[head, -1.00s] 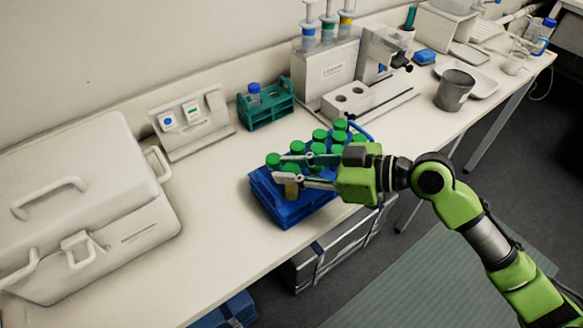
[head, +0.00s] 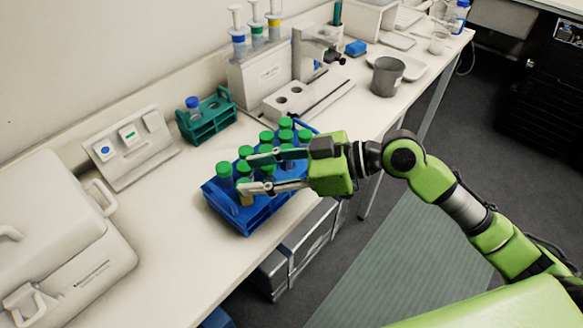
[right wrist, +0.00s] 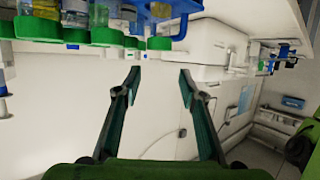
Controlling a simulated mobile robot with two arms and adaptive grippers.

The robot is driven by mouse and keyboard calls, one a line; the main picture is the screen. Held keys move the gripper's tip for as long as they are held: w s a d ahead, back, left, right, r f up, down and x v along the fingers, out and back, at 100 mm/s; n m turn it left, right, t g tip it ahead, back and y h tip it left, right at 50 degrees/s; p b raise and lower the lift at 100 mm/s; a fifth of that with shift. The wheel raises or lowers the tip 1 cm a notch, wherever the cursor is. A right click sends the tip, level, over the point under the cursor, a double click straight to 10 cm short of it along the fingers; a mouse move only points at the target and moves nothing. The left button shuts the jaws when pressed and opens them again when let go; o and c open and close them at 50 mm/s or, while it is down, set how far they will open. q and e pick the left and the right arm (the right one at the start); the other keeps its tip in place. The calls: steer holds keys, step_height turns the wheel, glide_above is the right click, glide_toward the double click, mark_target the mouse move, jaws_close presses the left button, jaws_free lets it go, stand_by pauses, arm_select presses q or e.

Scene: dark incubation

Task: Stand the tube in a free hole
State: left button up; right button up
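A blue rack (head: 230,221) stands near the table's front edge and holds several green-capped tubes (head: 224,170). One tube with amber contents (head: 245,196) shows at its front by my fingertips. A blue-capped tube (head: 193,105) stands in a teal rack (head: 208,126) further back. Which tube the task means, I cannot tell. My right gripper (head: 243,174) reaches in from the right at the blue rack, fingers apart around cap height. In the right wrist view the fingers (right wrist: 160,75) are spread with nothing between them; green caps (right wrist: 105,37) show beyond. My left gripper is out of view.
A white case (head: 60,260) stands at the left, beside a panel with small boxes (head: 130,148). A pipette stand (head: 262,75), a white block with holes (head: 292,98) and a grey cup (head: 386,76) are behind. Bare table lies left of the blue rack.

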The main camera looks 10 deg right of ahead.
steer(key=b+v, duration=0.2)
steer(key=v, duration=0.6)
steer(key=shift+s+d, duration=0.1)
steer(key=shift+d, duration=0.05)
